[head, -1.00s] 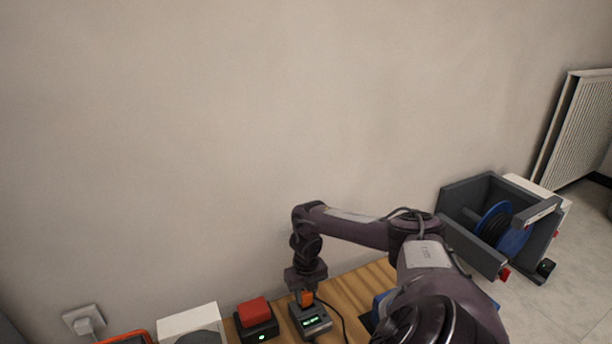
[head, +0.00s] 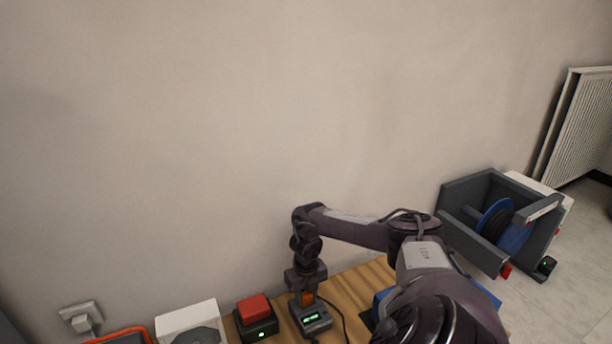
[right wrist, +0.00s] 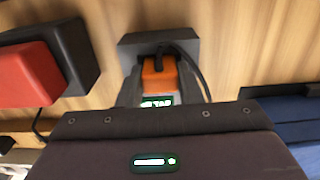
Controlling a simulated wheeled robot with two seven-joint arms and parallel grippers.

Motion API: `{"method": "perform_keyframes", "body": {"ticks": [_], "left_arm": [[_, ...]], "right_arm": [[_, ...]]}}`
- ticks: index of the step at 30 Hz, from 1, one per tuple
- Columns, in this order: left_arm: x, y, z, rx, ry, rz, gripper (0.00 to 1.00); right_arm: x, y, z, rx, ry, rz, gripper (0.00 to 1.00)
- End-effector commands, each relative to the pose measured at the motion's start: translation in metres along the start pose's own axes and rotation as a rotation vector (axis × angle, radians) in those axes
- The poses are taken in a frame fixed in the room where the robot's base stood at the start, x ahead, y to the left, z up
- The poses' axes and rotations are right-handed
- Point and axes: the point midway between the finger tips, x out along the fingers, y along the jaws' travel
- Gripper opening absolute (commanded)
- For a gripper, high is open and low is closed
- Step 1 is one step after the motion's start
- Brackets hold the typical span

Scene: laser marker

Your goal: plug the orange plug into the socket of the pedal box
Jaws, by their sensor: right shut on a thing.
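The orange plug (right wrist: 160,77) is between the fingers of my right gripper (head: 307,297), which is shut on it. In the head view the orange plug (head: 308,298) shows just under the gripper, at the back of the pedal box (head: 313,321), a dark grey box with a lit green display. In the right wrist view the plug lies against the pedal box (right wrist: 190,47), with a dark cable beside it. The socket is hidden, so I cannot tell how deep the plug sits. My left gripper is not in view.
A red button on a black box (head: 255,308) stands just left of the pedal box. Further left are a white box (head: 188,318) and an orange-rimmed tray (head: 118,337). A wall outlet (head: 82,315) is at far left. A cable reel box (head: 470,220) stands at right.

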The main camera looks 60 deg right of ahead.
Motion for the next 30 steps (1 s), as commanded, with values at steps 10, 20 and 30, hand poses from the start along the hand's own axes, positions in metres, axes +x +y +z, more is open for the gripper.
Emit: {"method": "perform_keyframes", "body": {"ticks": [10, 20, 30], "left_arm": [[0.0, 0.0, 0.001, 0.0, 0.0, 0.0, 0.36], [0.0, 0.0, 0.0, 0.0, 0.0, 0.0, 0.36], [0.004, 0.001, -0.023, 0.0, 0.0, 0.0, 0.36]], "right_arm": [[0.001, 0.0, 0.0, 0.0, 0.0, 0.0, 0.49], [0.0, 0.0, 0.0, 0.0, 0.0, 0.0, 0.58], [-0.038, 0.0, 0.001, -0.001, -0.002, 0.0, 0.58]]}}
